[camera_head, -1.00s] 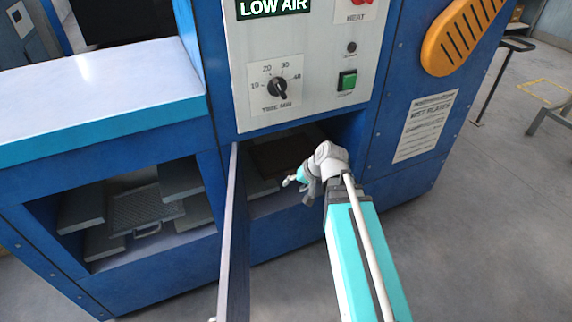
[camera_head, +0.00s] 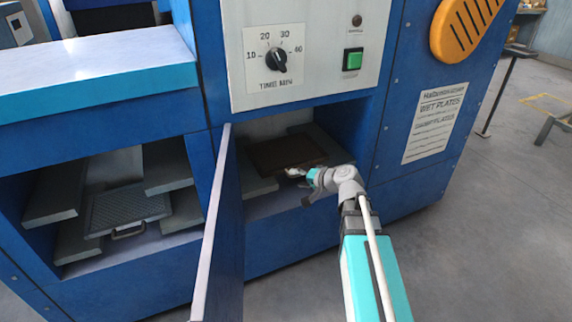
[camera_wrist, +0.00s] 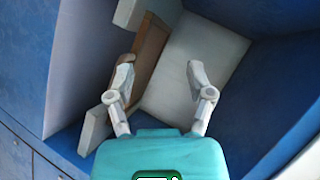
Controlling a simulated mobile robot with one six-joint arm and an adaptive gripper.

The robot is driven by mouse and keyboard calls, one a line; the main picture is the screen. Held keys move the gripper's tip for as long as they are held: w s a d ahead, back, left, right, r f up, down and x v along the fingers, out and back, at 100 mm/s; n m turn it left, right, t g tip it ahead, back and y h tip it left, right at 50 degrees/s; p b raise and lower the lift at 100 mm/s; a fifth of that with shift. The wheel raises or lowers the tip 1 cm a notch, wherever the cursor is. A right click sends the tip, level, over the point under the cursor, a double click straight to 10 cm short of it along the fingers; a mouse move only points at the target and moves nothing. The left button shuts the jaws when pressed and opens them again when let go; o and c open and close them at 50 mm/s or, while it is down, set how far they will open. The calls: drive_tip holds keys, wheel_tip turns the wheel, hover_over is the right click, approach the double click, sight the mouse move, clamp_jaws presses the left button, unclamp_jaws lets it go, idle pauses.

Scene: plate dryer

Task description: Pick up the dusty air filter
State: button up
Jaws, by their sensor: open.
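A flat brown panel, which looks like the dusty air filter (camera_head: 275,153), lies in the open right compartment between pale side ledges. In the wrist view the brown filter (camera_wrist: 151,48) shows tilted, beyond and partly behind the left finger. My gripper (camera_head: 294,173) is at the compartment opening, close to the filter's near edge. The wrist view shows my gripper (camera_wrist: 160,75) open, with nothing between its fingers. I cannot tell whether a finger touches the filter.
An open blue door (camera_head: 225,235) stands out left of the right compartment. The left compartment holds a clean grey mesh filter (camera_head: 128,208) with a handle, between pale ledges (camera_head: 55,195). A control panel with a dial (camera_head: 276,56) and green button (camera_head: 352,60) is above.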

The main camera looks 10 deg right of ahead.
drive_tip(key=w+d+f+m+t+h+b, duration=0.1)
drive_tip(key=w+d+f+m+t+b, duration=0.2)
drive_tip(key=d+f+b, duration=0.2)
drive_tip(key=w+d+f+m+t+b, duration=0.3)
drive_tip(key=d+f+m+b, duration=0.1)
drive_tip(key=b, duration=0.7)
drive_tip(key=shift+d+f+t+h, duration=0.4)
drive_tip(key=shift+d+f, duration=0.1)
drive_tip(key=shift+d, duration=0.15)
drive_tip(key=shift+w, duration=0.1)
approach(301, 166)
drive_tip(key=shift+x, duration=2.3)
drive_tip(key=shift+r, duration=0.15)
drive_tip(key=shift+b+x, duration=0.4)
drive_tip(key=shift+x, duration=2.15)
clamp_jaws()
